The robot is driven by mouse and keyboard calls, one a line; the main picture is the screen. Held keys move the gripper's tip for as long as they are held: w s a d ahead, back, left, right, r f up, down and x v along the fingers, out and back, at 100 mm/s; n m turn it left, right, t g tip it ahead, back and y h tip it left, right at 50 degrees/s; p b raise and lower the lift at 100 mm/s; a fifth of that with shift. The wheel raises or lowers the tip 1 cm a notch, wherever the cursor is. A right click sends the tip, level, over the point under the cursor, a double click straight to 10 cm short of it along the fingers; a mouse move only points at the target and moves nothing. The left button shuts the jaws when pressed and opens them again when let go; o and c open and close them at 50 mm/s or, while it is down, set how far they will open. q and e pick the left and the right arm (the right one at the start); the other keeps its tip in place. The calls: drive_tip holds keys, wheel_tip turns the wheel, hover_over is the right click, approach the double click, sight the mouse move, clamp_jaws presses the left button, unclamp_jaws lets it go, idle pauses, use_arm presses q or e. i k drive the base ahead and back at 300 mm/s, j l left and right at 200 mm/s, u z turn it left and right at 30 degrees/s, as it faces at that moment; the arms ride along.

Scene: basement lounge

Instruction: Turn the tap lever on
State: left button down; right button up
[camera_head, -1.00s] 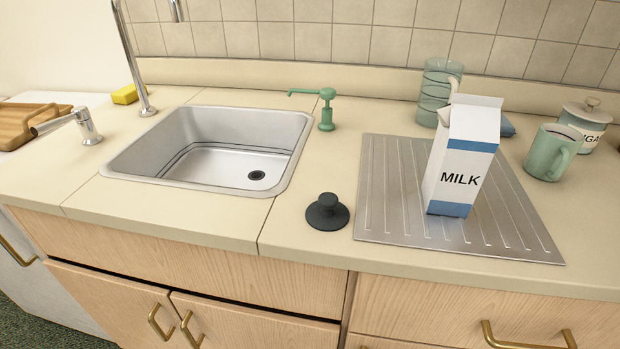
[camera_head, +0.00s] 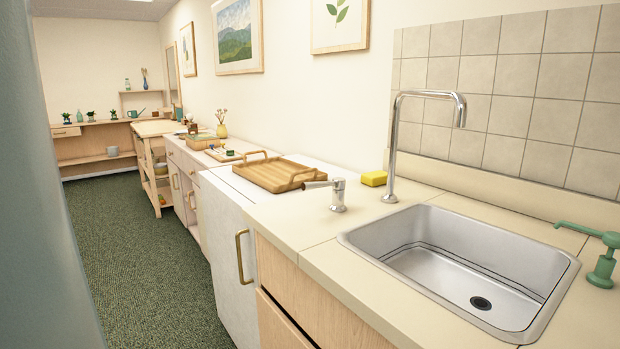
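The tap lever (camera_head: 318,184) is a short metal handle on a chrome base that stands on the counter left of the sink. It points left, toward the wooden tray. The tall chrome tap spout (camera_head: 430,95) rises behind the sink and curves over to the right. The steel sink (camera_head: 385,246) looks empty, with a dark drain at its bottom and no water showing under the spout. Neither of my grippers shows in the view.
A yellow sponge (camera_head: 374,178) lies beside the spout. A green soap pump (camera_head: 603,262) stands right of the sink. A wooden tray (camera_head: 284,188) sits on the white-topped unit to the left. Green carpet (camera_head: 150,245) runs free along the left of the counters.

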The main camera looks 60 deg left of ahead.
sight(337, 183)
drive_tip(key=u, duration=0.4)
drive_tip(key=j+u, duration=0.1)
drive_tip(key=u, duration=0.35)
drive_tip(key=i+u, duration=0.1)
drive_tip(key=u, duration=0.3)
drive_tip(key=j+u, duration=0.1)
drive_tip(key=u, duration=0.35)
drive_tip(key=k+j+u, duration=0.15)
